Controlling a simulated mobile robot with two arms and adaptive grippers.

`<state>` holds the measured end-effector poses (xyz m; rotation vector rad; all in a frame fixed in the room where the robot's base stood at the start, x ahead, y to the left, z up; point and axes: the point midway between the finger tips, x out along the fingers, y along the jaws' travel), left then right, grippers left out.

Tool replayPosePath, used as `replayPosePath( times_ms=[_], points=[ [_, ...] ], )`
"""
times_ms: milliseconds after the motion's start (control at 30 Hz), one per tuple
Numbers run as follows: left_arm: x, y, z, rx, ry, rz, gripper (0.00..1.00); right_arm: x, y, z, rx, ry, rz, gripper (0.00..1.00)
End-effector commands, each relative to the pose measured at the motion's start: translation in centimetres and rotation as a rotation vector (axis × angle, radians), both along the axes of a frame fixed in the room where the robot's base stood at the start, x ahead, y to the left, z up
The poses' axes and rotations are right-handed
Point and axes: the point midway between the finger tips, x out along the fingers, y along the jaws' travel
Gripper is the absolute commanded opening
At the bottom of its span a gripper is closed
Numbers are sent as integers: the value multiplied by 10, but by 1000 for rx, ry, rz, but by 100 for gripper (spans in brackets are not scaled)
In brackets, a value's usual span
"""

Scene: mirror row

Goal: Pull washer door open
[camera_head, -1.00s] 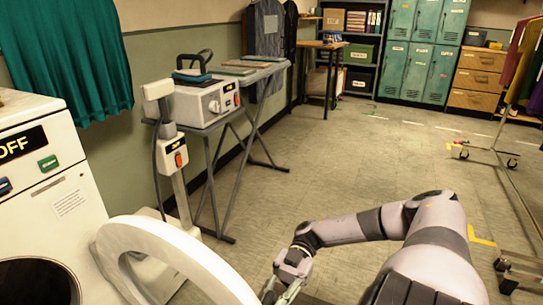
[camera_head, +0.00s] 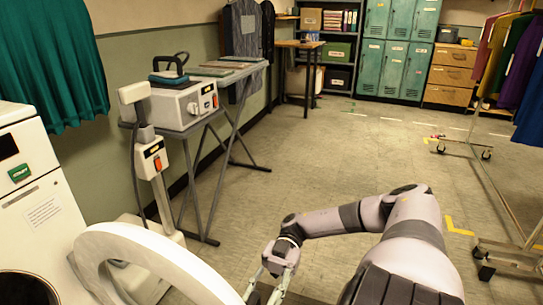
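The white washer (camera_head: 38,180) stands at the left edge, with its dark round drum opening (camera_head: 25,290) cut off by the bottom of the picture. Its ring-shaped white door (camera_head: 150,240) stands swung out from the front, to the right of the opening. My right gripper (camera_head: 266,290) points down just right of the door's lower right edge. Its two fingers look spread, but the tips are cut off by the bottom edge, so contact with the door or a handle cannot be seen. My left gripper is out of view.
A pressing machine (camera_head: 182,105) stands on a folding stand behind the door, beside a post with a control box (camera_head: 152,158). A clothes rack (camera_head: 500,200) stands at the right. Lockers (camera_head: 398,50) line the back wall. The middle floor is clear.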

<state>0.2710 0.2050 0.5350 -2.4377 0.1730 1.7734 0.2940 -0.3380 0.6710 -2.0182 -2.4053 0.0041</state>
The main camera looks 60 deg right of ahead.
Motion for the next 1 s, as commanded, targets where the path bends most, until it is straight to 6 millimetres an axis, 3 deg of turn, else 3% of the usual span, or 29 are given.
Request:
replayPosePath(
  times_ms=[367, 1000],
  points=[
    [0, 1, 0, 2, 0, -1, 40, 14, -73, 0, 0, -3, -4, 35],
    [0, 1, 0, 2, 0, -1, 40, 17, -93, 0, -2, 0, 0, 35]
  ],
)
